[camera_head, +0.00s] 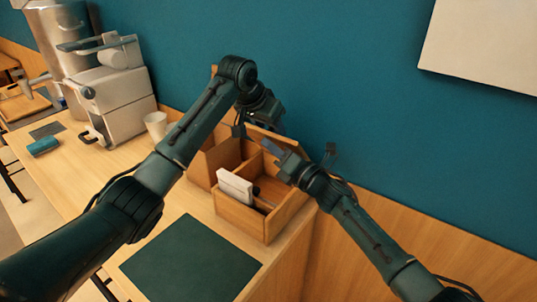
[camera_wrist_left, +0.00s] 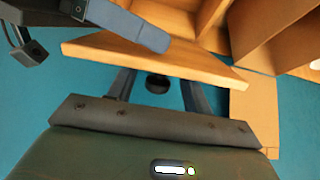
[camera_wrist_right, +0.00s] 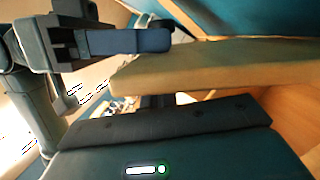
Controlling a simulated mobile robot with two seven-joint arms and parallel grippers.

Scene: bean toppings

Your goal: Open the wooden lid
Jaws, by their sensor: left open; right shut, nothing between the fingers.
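A wooden box (camera_head: 236,214) with several compartments stands on the counter against the blue wall. A wooden panel, seemingly the lid, is partly hidden by my arms in the head view. It crosses the left wrist view (camera_wrist_left: 110,51) and the right wrist view (camera_wrist_right: 220,66). My left gripper (camera_head: 252,122) is at the box's back, open, with its fingers (camera_wrist_left: 157,90) reaching to the panel's edge and their tips hidden. My right gripper (camera_head: 283,160) is shut and empty over the box's right side, close to the panel. Whether either touches the panel is unclear.
White packets (camera_head: 235,187) stand in the front compartment. A dark green mat (camera_head: 190,262) lies before the box. A white cup (camera_head: 156,125) and a white machine (camera_head: 116,103) stand to the left. The wall is close behind the box.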

